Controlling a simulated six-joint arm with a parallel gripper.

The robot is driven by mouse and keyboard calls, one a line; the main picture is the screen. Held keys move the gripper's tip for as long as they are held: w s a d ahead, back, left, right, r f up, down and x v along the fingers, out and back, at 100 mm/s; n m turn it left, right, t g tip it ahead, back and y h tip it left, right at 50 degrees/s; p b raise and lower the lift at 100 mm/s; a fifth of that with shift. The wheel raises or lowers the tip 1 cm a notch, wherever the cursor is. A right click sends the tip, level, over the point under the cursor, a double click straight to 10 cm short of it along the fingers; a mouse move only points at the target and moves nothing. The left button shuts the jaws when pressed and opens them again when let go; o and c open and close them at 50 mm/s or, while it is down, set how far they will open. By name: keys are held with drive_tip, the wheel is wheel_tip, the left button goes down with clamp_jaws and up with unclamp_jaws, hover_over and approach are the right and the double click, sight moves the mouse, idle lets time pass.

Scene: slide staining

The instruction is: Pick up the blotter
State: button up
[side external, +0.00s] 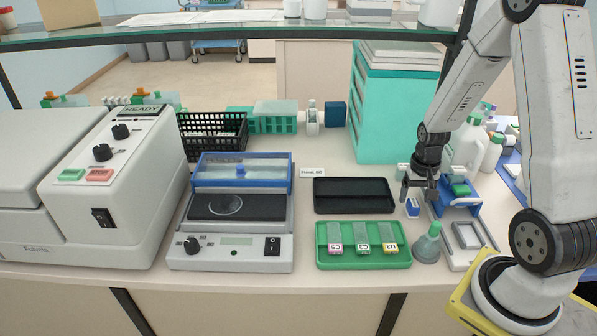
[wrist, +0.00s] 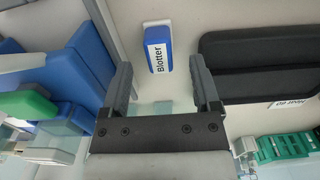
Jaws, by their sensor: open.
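The blotter (side external: 412,207) is a small blue block with a white label, standing on the bench just right of the black tray. In the wrist view the blotter (wrist: 158,48) shows its "Blotter" label, ahead of the fingertips and between their lines. My gripper (side external: 419,192) is above and close to the blotter in the side view. In the wrist view my gripper (wrist: 160,75) has its two fingers wide apart with nothing between them. The fingers do not appear to touch the blotter.
The black tray (side external: 353,208) lies left of the blotter. A green tray (side external: 363,265) with several labelled slides is in front. A grey-green bottle (side external: 427,247) stands near the front. A blue and green device (side external: 460,200) is close on the right. A teal drawer cabinet (side external: 393,115) stands behind.

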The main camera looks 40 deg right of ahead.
sight(414, 203)
drive_tip(key=shift+f, duration=1.55)
clamp_jaws()
